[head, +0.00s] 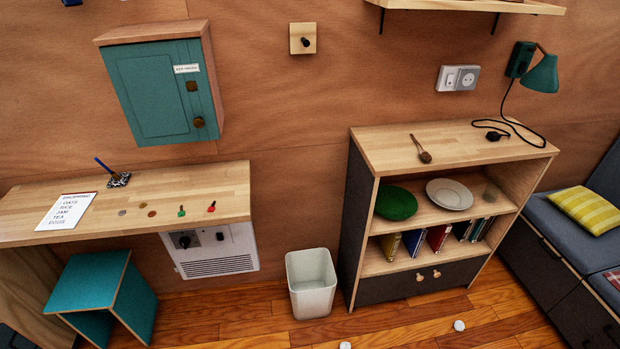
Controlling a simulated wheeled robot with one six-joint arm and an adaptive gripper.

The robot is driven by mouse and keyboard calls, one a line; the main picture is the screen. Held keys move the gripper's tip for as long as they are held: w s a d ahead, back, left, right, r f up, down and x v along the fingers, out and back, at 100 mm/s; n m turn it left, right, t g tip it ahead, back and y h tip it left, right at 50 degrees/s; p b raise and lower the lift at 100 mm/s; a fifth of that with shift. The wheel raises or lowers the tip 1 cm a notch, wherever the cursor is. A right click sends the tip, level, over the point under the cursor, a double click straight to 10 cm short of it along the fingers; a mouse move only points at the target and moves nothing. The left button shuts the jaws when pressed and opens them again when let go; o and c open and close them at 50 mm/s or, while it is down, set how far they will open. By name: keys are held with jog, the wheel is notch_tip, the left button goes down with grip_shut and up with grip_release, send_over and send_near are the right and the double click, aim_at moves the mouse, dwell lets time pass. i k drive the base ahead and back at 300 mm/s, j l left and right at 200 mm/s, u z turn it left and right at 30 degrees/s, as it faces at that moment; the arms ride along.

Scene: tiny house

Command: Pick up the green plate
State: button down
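The green plate (396,203) rests in the upper open compartment of the wooden shelf unit (384,153), at the left side. It looks round and dark green, and it lies beside a pale grey plate (449,194) on the same shelf board. The top board of the unit is above it. My gripper is not in the head view.
A wooden spoon (421,149) and a lamp cord lie on the unit's top. Books (438,237) stand in the compartment below. A white bin (311,283) stands left of the unit. White objects (459,325) lie on the floor in front. A grey bench (566,232) is at right.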

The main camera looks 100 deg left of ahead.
aim_at(393, 202)
jog(key=u, duration=2.05)
jog(key=i+l+u, duration=0.1)
jog(key=i+l, duration=0.15)
jog(key=i+l+u, duration=0.15)
jog(key=l, duration=0.3)
jog(key=i+l+u, duration=0.1)
jog(key=i+l, duration=0.25)
jog(key=i+l+u, duration=0.1)
jog(key=l, duration=0.4)
jog(key=i, duration=0.1)
